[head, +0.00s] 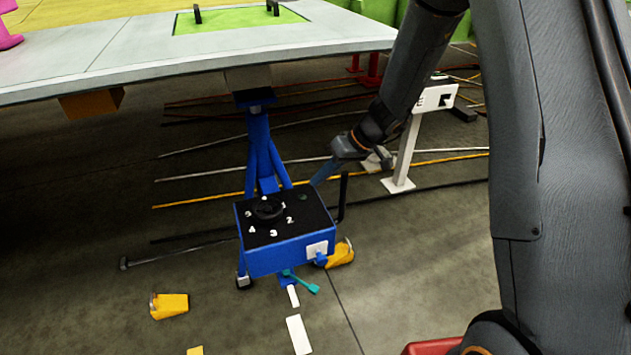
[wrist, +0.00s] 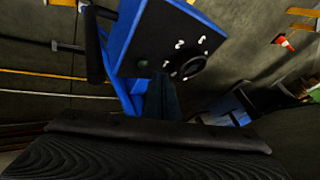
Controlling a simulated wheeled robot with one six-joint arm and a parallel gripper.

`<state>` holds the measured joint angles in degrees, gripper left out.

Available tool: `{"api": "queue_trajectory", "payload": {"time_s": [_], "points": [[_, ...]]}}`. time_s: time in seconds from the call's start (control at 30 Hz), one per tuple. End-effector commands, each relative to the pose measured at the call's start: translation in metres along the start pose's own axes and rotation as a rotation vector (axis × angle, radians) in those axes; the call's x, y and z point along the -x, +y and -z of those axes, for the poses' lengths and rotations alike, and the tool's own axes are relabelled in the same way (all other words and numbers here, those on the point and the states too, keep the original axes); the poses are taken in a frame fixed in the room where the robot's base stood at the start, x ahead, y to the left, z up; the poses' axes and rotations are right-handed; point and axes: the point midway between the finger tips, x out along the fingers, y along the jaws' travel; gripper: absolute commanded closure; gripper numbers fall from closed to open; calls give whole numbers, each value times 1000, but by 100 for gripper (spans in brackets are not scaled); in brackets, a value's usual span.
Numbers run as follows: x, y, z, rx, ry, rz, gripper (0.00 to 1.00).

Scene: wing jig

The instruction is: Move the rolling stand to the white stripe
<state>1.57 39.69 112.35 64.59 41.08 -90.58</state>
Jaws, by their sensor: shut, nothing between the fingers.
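The rolling stand (head: 290,250) is a blue box with a black top, a dial and white numbers, standing on the floor before blue struts. A black upright handle (head: 343,195) is at its right side. The stand's top fills the upper middle of the wrist view (wrist: 155,35), with the handle (wrist: 94,45) at left. White stripe pieces (head: 298,335) lie on the floor in front of the stand, partly hidden by it. My gripper (head: 318,178) is shut and empty, just behind the top's right rear edge; contact cannot be told. Its dark fingers show in the wrist view (wrist: 163,98).
A grey wing panel (head: 120,50) hangs over the back left. Yellow blocks (head: 170,305) lie on the floor near the stand. A white post (head: 403,155) stands behind at right. Coloured cables (head: 200,178) cross the rear floor. The front-left floor is mostly clear.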

Motion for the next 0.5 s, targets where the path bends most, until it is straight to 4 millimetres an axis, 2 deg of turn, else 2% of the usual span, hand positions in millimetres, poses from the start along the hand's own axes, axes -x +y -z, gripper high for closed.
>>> {"api": "queue_trajectory", "payload": {"time_s": [0.03, 0.33, 0.4, 0.5], "points": [[-11, -1, -1, 0, -4, 3, 100], [-70, -1, -2, -1, -5, 3, 100], [-80, -4, -1, 0, -4, 1, 100], [-85, -20, 0, 1, -3, 2, 100]]}}
